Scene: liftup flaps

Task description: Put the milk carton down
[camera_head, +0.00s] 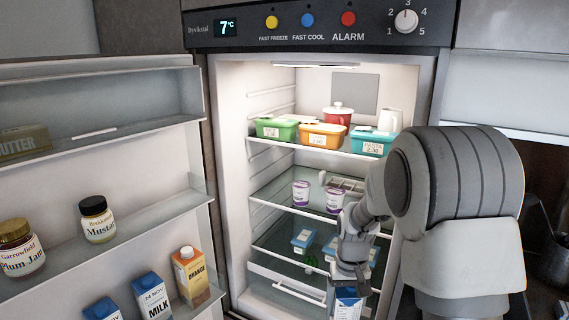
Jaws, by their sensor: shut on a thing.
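A milk carton with a blue top (348,300) hangs below my gripper (350,283) at the bottom of the picture, in front of the lower part of the open fridge. My gripper points down and is shut on the carton's top. The carton's lower part is cut off by the picture's edge, so I cannot see what is under it. Another milk carton (152,296) stands in the low door shelf at the left, with a further blue-topped carton (102,309) beside it.
An orange juice carton (189,274) stands in the door shelf, right of the milk. The open fridge door (90,170) fills the left. Inside, the upper shelf (300,150) holds several tubs; lower shelves hold purple-and-white pots (300,193) and blue-lidded boxes (304,239).

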